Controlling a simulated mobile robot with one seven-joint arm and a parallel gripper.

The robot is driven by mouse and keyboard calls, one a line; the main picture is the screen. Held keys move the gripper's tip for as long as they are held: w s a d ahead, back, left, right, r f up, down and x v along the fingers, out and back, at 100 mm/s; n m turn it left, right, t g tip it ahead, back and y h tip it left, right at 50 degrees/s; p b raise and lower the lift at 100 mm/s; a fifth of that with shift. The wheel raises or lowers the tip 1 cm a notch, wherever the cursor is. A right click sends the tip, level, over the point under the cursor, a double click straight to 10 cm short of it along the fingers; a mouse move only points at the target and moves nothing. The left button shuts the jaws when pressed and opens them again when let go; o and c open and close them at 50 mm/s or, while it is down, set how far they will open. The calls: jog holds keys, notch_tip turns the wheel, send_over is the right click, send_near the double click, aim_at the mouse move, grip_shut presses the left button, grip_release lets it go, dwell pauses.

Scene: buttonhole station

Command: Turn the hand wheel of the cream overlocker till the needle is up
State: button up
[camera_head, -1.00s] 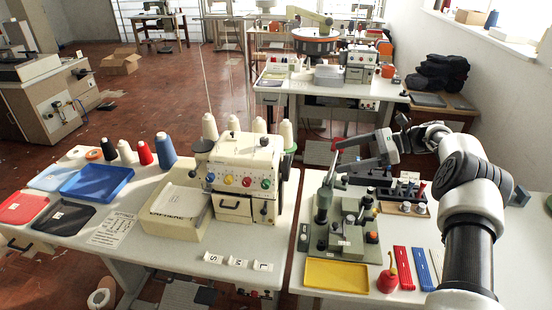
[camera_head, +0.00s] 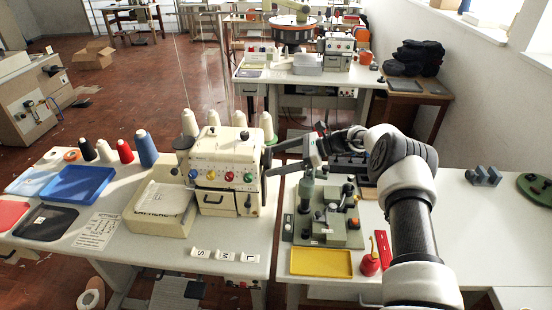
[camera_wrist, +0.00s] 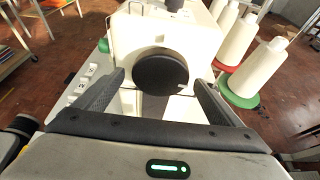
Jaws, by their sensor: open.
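The cream overlocker (camera_head: 222,152) stands on the near white table, with coloured dials on its front. Its black hand wheel (camera_head: 266,160) is on its right side, partly hidden by my fingers in the head view. In the wrist view the wheel (camera_wrist: 162,72) is a round black disc on the machine's cream side (camera_wrist: 150,38). My gripper (camera_head: 275,160) is open at the wheel. In the wrist view my gripper (camera_wrist: 160,82) has one finger on each side of the wheel, with visible gaps between. I cannot make out the needle.
Cream thread cones (camera_wrist: 239,52) stand close to the wheel, right of my fingers in the wrist view. A grey-green fixture (camera_head: 326,212) and a yellow tray (camera_head: 321,262) lie on the right table below my arm.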

jog(key=shift+a+f, duration=0.1)
jog(key=shift+a, duration=0.15)
jog(key=c, duration=1)
jog(key=shift+c, duration=0.2)
